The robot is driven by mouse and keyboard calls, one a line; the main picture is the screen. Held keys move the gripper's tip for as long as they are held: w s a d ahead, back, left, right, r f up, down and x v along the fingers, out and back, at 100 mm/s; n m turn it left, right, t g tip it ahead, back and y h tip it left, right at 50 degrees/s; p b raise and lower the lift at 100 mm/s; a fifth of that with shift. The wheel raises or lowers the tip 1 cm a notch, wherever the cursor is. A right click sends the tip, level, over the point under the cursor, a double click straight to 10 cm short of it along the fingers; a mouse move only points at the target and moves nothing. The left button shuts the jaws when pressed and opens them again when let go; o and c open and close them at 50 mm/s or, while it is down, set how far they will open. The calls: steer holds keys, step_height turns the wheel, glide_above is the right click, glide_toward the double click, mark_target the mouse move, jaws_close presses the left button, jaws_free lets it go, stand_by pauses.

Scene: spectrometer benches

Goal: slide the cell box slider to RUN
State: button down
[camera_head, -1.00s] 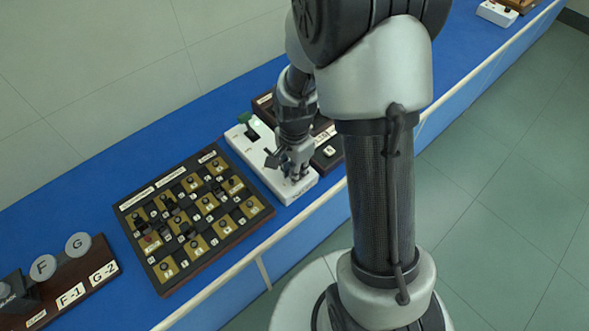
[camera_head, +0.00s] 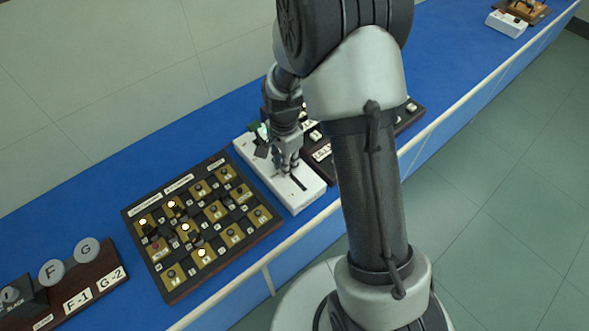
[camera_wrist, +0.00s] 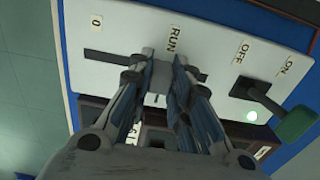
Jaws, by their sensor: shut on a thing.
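The white cell box (camera_head: 308,194) stands on the blue bench, and it fills much of the wrist view (camera_wrist: 110,75). Its dark slot (camera_wrist: 105,55) has a "0" label (camera_wrist: 96,21) towards the left end and a "RUN" label (camera_wrist: 174,38) further right. My gripper (camera_wrist: 162,70) is shut on the slider in this slot, just below the RUN label. The fingers hide most of the slider. In the head view my gripper (camera_head: 287,168) is down at the box top, with bare slot on the front side of it.
Left of the box lies a dark panel (camera_head: 222,247) with several lit lamps. A dark wooden unit (camera_head: 320,152) sits close behind the box on the right.

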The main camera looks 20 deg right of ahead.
steer(key=shift+w+a, duration=0.2)
steer(key=shift+w, duration=0.25)
steer(key=shift+s+d, duration=0.1)
steer(key=shift+s, duration=0.1)
steer(key=c, duration=1.5)
jaws_free()
steer(key=shift+r, duration=0.1)
step_height(320, 180, up, 12)
steer(key=shift+f, duration=0.1)
